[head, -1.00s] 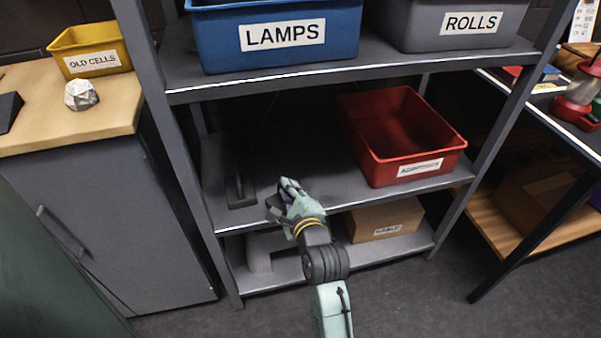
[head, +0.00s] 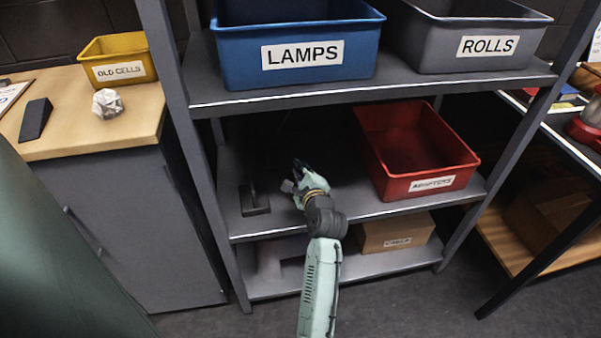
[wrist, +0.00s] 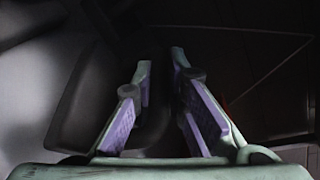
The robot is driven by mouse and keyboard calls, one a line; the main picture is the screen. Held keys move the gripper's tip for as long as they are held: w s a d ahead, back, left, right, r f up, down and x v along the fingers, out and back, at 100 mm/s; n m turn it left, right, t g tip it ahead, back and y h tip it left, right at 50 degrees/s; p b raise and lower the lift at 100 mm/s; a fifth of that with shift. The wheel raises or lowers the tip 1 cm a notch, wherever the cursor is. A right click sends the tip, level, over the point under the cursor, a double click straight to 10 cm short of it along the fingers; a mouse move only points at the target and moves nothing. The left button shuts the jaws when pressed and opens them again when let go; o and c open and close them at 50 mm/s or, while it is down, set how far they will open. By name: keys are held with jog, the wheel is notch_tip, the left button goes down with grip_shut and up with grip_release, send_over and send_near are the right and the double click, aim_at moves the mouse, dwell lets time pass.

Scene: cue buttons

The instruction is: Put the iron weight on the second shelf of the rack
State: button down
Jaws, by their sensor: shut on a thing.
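My gripper (head: 295,178) reaches over the middle shelf (head: 350,209) of the grey rack, left of the red bin. In the wrist view the fingers (wrist: 160,100) stand a little apart, shut on a dark thing. It looks like the iron weight (wrist: 152,128), with a dark rounded body spreading to the left. Shadow hides most of its outline, and I cannot tell whether it touches the shelf. In the head view it hardly shows against the dark back. A separate dark object (head: 255,203) with a flat base and an upright part stands on this shelf, left of my gripper.
The red bin (head: 430,185) fills the right of the middle shelf. The blue LAMPS bin (head: 300,85) and grey ROLLS bin (head: 430,60) stand above. A cardboard box (head: 397,235) sits below. The rack's left post (head: 180,110) is near. The shelf's front middle has free room.

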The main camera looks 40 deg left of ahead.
jog(key=shift+f, duration=1.15)
jog(key=c, duration=2.1)
grip_release()
jog(key=shift+d+f, duration=0.1)
jog(key=shift+f, duration=0.35)
jog(key=o, duration=0.5)
jog(key=shift+s+r, duration=0.1)
jog(key=b+v, duration=0.1)
jog(key=v, duration=1.1)
jog(key=shift+b, duration=0.35)
